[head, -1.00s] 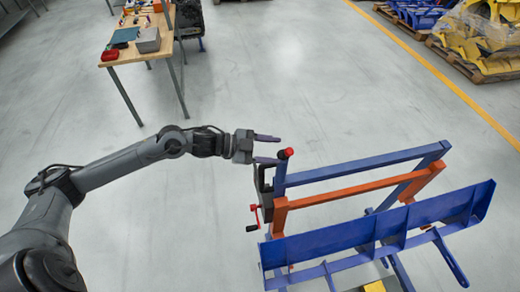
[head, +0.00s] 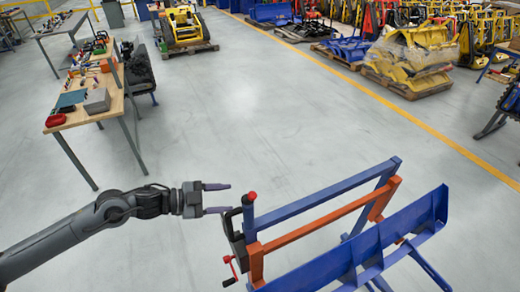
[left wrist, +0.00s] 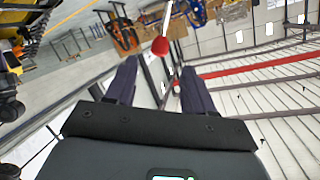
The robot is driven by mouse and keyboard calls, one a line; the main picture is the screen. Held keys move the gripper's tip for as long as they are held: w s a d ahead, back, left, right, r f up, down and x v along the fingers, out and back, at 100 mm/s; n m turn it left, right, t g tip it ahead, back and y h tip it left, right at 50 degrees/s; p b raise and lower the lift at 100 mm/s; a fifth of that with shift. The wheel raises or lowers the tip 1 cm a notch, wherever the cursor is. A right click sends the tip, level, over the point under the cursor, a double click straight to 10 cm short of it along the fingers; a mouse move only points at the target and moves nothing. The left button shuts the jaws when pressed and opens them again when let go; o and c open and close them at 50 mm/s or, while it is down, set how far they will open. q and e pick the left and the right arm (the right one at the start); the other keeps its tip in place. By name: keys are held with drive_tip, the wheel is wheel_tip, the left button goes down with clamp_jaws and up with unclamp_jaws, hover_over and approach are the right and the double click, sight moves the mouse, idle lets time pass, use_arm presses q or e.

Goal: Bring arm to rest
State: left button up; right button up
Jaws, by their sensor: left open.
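My left arm comes in from the left in the head view. Its gripper (head: 217,198) is open, with its two dark fingers apart and nothing between them. The fingertips point right, just left of a red knob (head: 252,196) on top of the blue and orange frame (head: 330,208). In the left wrist view the open fingers (left wrist: 158,88) show, with the red knob (left wrist: 160,45) beyond the gap between the tips. I cannot tell whether a finger touches the frame's post. My right gripper is not in view.
Yellow machine parts (head: 408,60) sit on pallets at the back right. The middle floor is clear.

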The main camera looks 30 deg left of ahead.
use_arm(q)
drive_tip(key=s+d+f+n+t+y+p, duration=0.25)
drive_tip(key=s+d+n+y+p, duration=0.25)
drive_tip(key=s+d+n+p, duration=0.7)
drive_tip(key=s+a+f+n+g+y+b, duration=0.1)
drive_tip(key=s+f+g+y, duration=0.3)
drive_tip(key=s+g, duration=0.5)
drive_tip(key=shift+s+a+y, duration=0.65)
drive_tip(key=shift+s+y, duration=0.05)
drive_tip(key=shift+s, duration=0.35)
drive_tip(key=shift+g, duration=0.25)
drive_tip(key=shift+a, duration=0.1)
